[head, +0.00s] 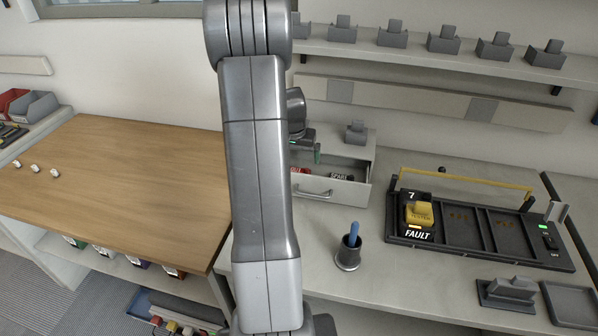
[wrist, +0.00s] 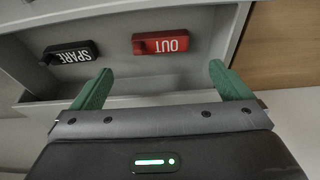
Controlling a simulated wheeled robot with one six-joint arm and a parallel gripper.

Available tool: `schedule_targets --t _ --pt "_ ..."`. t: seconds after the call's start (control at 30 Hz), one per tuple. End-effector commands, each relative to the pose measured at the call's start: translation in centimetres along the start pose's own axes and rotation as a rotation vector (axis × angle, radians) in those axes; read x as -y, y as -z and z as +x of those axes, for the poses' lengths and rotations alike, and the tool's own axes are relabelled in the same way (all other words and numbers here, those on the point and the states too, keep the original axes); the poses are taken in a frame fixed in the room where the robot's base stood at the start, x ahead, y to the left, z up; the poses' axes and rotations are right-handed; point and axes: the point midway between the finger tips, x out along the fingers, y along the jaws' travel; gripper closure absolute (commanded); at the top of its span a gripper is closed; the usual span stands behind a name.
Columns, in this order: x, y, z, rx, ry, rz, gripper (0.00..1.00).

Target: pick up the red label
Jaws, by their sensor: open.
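The red label (wrist: 160,43), marked OUT, lies in an open drawer (wrist: 130,100) in the wrist view, upside down in the picture. In the head view a bit of the red label (head: 301,170) shows beside my arm. My gripper (wrist: 155,85) is open and empty, its two green fingers apart at the drawer's front edge, with the red label beyond and between them. My gripper also shows in the head view (head: 316,153), above the drawer and partly hidden by my arm. A black label marked SPARE (wrist: 70,52) lies left of the red one in the wrist view.
The drawer's front wall and handle (head: 315,192) stick out over the bench. A cup with a blue-handled tool (head: 348,250) stands in front. A grey block (head: 356,132) sits on the drawer unit.

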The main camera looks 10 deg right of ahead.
Motion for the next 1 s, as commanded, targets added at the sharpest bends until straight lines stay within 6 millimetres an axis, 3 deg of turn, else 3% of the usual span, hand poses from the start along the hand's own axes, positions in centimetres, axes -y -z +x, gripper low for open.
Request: schedule_targets --t 0.27,0.6,0.93,1.0 --pt "0.0 -0.1 1.8 0.001 0.0 0.0 0.02" --pt "0.1 -0.8 5.9 0.0 0.0 0.0 0.02" --pt "0.1 -0.8 6.7 -0.001 0.001 -0.001 0.02" --pt "0.1 -0.8 6.6 -0.001 0.001 -0.001 0.12"
